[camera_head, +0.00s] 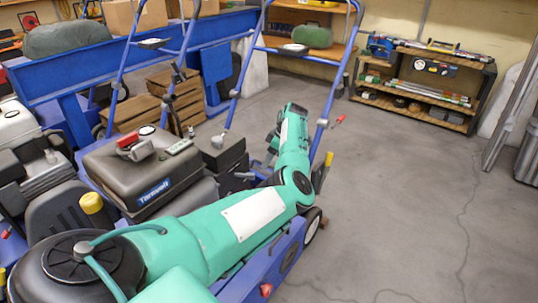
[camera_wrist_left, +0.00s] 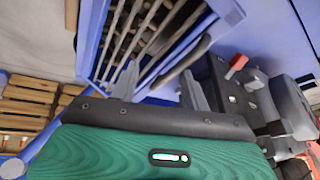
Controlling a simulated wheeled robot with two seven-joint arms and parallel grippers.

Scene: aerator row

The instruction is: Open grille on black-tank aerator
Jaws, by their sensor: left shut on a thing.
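The black-tank aerator (camera_head: 108,182) stands at centre left in the head view, with a dark tank and a red part on top. My left arm reaches across in front of it and hides much of its blue body. In the wrist view the blue-framed grille (camera_wrist_left: 165,30) with grey bars fills the top middle. A black bar like a handle (camera_wrist_left: 188,60) runs along its near edge. My left gripper (camera_wrist_left: 158,90) has its grey fingers either side of this bar and is shut on it; the exact contact is partly hidden. My right gripper is not in view.
A grey-tank machine (camera_head: 28,150) stands close on the left. Wooden crates (camera_head: 178,90) and a blue bench (camera_head: 75,72) are behind. A low shelf unit (camera_head: 425,80) stands against the back wall. The concrete floor (camera_head: 400,190) on the right is clear.

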